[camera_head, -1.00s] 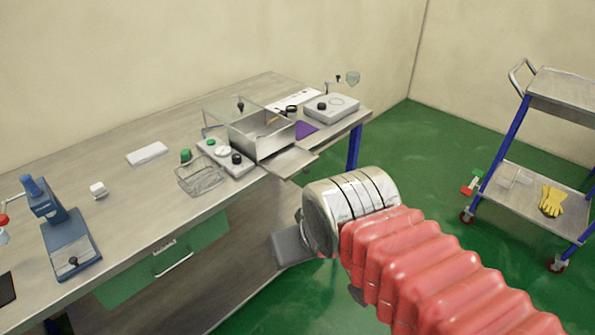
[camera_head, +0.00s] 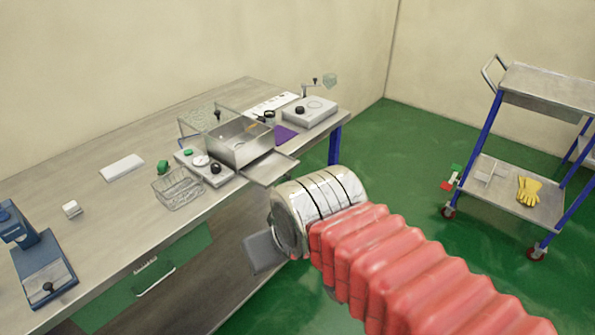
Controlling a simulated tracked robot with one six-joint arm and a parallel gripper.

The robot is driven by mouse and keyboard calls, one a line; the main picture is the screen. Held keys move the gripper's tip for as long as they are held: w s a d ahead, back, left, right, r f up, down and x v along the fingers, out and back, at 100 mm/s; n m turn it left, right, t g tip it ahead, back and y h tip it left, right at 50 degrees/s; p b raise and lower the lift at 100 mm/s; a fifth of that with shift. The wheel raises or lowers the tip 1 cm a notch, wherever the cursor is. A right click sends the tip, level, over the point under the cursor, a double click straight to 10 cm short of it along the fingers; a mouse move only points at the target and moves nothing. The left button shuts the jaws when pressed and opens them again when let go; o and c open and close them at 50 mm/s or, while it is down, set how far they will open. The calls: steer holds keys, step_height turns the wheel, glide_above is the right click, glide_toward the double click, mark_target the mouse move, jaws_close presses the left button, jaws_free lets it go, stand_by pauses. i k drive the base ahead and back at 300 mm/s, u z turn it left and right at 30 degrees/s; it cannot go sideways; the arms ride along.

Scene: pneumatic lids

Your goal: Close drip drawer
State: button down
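The drip drawer (camera_head: 268,169) is a flat metal tray that sticks out past the table's front edge, below a steel box (camera_head: 240,143) with a clear raised lid (camera_head: 204,116). It stands open. My arm, with a red bellows sleeve and a silver cuff, reaches in from the lower right. My gripper (camera_head: 262,252) shows only as a grey piece at the cuff's left end, below and in front of the drawer. It looks apart from the drawer. Its fingers cannot be made out.
A wire basket (camera_head: 178,188) and a control panel (camera_head: 205,168) stand left of the box. A grey device (camera_head: 309,110) is behind right. A green under-table drawer (camera_head: 145,283) has a handle. A blue-legged cart (camera_head: 520,190) stands right.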

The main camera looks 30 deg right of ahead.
mark_target(269, 169)
steer(key=i, duration=0.95)
steer(key=u, duration=0.05)
